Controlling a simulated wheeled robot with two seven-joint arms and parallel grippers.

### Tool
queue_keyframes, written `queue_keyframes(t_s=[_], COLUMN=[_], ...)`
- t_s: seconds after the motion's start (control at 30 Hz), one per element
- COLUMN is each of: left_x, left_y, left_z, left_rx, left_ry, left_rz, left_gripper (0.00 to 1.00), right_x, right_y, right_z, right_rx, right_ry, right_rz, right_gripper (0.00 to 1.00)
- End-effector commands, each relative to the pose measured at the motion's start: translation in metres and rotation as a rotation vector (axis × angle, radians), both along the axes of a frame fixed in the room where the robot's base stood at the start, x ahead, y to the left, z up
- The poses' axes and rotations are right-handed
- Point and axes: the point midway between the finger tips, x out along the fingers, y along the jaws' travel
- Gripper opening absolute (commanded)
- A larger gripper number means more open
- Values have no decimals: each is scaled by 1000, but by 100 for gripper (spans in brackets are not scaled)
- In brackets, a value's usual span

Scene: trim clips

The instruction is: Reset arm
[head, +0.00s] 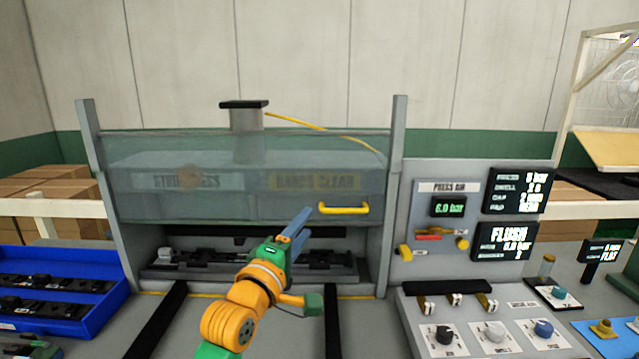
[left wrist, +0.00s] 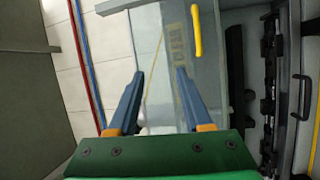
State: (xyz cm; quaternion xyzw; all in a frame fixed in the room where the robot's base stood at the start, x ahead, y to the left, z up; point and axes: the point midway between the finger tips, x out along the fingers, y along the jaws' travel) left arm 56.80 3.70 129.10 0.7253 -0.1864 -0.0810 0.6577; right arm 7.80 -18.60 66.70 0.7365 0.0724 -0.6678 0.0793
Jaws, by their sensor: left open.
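My left arm, orange and green, reaches up from the bottom middle in the head view. Its gripper (head: 297,234) has blue fingers pointing up and to the right, in front of the press guard. In the left wrist view the two blue fingers (left wrist: 157,100) are spread apart with nothing between them. The clear guard (head: 235,180) with its yellow handle (head: 343,208) hangs over the upper part of the press opening. The handle also shows in the left wrist view (left wrist: 196,32), beyond the fingertips and apart from them. My right gripper is in neither view.
A dark fixture (head: 215,268) lies in the press opening under the guard. A blue bin (head: 100,312) with dark clips stands at left. The press air panel (head: 445,262) and a knob console (head: 480,320) stand at right. Black rails (head: 160,320) run toward me.

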Motion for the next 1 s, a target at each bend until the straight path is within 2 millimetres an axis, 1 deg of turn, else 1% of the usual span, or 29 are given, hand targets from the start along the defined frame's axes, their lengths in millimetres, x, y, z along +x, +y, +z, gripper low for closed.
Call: queue_keyframes(t_s=[0.03, 0.17, 0.27, 0.37, 0.4, 0.47, 0.5, 0.57, 0.6, 0.67, 0.7, 0.77, 0.8, 0.87, 0.9, 0.97, 1.0], left_x=[-1, -6, -13, -24, -30, -42, -51, -68, -81, -104, -121, -148, -166, -193, -210, -235, -251], left_y=[2, 7, 13, 21, 25, 31, 36, 44, 49, 59, 65, 74, 81, 89, 95, 103, 107], left_z=[-10, -37, -63, -96, -112, -137, -155, -183, -201, -229, -247, -271, -284, -302, -312, -324, -330], left_rx=[24, 107, 187, 294, 345, 431, 493, 594, 667, 779, 857, 969, 1040, 1136, 1195, 1275, 1324], left_ry=[13, 53, 90, 140, 164, 205, 234, 283, 316, 370, 404, 456, 487, 532, 557, 592, 613], left_rz=[6, 22, 32, 40, 42, 39, 33, 19, 4, -28, -54, -104, -140, -198, -239, -303, -347], left_gripper=[50, 50, 50, 50, 50, 50, 50, 50, 50, 50, 50, 50, 50, 50, 50, 50, 50], right_x=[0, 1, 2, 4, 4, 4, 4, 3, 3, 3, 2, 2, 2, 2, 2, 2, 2], right_y=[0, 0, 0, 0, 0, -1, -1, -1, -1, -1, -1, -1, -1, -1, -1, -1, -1], right_z=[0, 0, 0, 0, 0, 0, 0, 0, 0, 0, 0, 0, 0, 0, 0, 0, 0], right_rx=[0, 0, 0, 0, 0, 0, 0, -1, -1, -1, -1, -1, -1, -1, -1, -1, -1], right_ry=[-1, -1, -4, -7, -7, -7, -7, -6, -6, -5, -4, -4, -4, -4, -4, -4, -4], right_rz=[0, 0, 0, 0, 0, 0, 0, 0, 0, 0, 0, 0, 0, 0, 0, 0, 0], right_gripper=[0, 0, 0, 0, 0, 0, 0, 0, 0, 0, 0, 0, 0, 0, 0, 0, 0])
